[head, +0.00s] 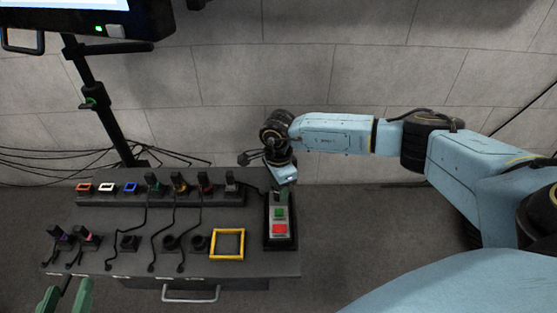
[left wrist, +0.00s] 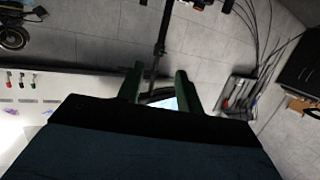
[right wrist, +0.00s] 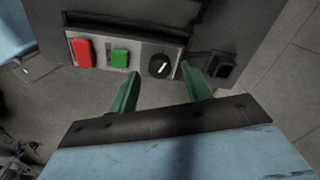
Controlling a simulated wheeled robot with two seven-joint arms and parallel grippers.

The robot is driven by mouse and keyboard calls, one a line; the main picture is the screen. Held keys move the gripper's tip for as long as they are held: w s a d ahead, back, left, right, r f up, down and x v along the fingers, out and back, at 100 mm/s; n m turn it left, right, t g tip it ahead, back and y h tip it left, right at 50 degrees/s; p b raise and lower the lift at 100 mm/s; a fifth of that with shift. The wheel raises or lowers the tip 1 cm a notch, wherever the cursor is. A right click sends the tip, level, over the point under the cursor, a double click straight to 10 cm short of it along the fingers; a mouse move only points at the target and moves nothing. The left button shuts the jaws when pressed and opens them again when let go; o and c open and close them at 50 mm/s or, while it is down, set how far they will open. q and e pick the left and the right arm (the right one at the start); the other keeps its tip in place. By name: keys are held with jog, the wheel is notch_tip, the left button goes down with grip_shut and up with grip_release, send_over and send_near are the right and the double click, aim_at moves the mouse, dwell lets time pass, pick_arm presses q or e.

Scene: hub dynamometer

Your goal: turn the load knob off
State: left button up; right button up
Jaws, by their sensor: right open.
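The load knob (right wrist: 160,66) is a round black dial with a white pointer mark, on a grey panel beside a green button (right wrist: 120,58) and a red button (right wrist: 85,53). The pointer looks slanted. My right gripper (right wrist: 159,71) is open, its green fingertips on either side of the knob in the picture; contact cannot be told. In the head view my right gripper (head: 281,186) is over the far end of the button box (head: 281,243) and hides the knob. My left gripper (head: 68,288) is open and empty at the lower left; its fingers (left wrist: 159,72) stand apart.
The bench (head: 120,259) carries several switches and plugs with black cables, left of the button box. A yellow square frame (head: 228,229) lies near the box. A monitor (head: 98,20) on a black post stands at the back left. A drawer handle (head: 190,299) is at the front.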

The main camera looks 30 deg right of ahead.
notch_tip(320, 180, up, 5)
jog(key=shift+r+p, duration=0.15)
jog(key=shift+p, duration=0.8)
pick_arm(q)
jog(key=s+a+f+g+y+p, duration=0.2)
jog(key=s+a+f+g, duration=0.4)
jog(key=s+f+g, duration=0.5)
jog(key=shift+s+a+n+y, duration=0.2)
jog(key=shift+s+n+y, duration=0.2)
jog(key=shift+s+y, duration=0.45)
pick_arm(e)
notch_tip(320, 180, up, 7)
jog(key=shift+f, duration=0.2)
pick_arm(q)
jog(key=shift+s, duration=0.1)
